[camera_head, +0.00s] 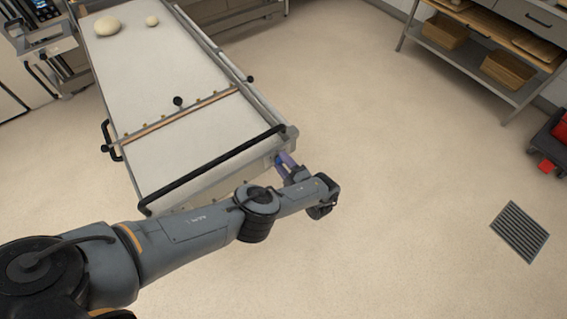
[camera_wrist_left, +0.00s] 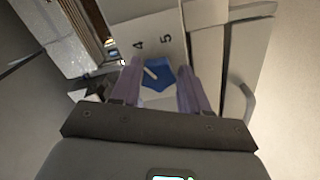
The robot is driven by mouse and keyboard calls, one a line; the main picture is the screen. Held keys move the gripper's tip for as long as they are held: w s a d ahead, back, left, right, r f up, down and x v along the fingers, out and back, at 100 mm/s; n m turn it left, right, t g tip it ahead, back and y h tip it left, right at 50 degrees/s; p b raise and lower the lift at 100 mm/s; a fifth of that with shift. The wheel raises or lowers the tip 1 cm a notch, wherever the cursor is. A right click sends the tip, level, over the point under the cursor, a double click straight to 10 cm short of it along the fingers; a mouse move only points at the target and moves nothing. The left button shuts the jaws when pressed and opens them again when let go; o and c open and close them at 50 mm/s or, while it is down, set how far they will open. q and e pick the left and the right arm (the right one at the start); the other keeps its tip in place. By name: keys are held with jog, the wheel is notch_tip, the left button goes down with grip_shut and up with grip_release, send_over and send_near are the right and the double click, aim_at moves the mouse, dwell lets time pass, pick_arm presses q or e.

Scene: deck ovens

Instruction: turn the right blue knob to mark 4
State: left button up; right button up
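The blue knob (camera_wrist_left: 158,74) with a white pointer line sits on a pale panel (camera_wrist_left: 156,20) in the left wrist view. The marks 4 and 5 show above it, 4 to the left of 5. The pointer slants to the upper left, on the side of the 4. My left gripper (camera_wrist_left: 160,78) has its two purple fingers on either side of the knob, close to its edges. Whether they press on it I cannot tell. In the head view my left gripper (camera_head: 286,160) is at the machine's near right corner, and the knob is mostly hidden. My right gripper is not in view.
The long machine bed (camera_head: 165,95) has a black bar (camera_head: 215,167) across its near end and two pale dough balls (camera_head: 107,25) at its far end. A shelf table (camera_head: 480,50) stands at the upper right. A floor grate (camera_head: 519,231) lies at the right. The floor between is clear.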

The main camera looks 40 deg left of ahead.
pick_arm(q)
jog(key=shift+o, duration=1.4)
jog(key=v, duration=1)
jog(key=shift+d, duration=0.4)
jog(key=shift+s, duration=0.1)
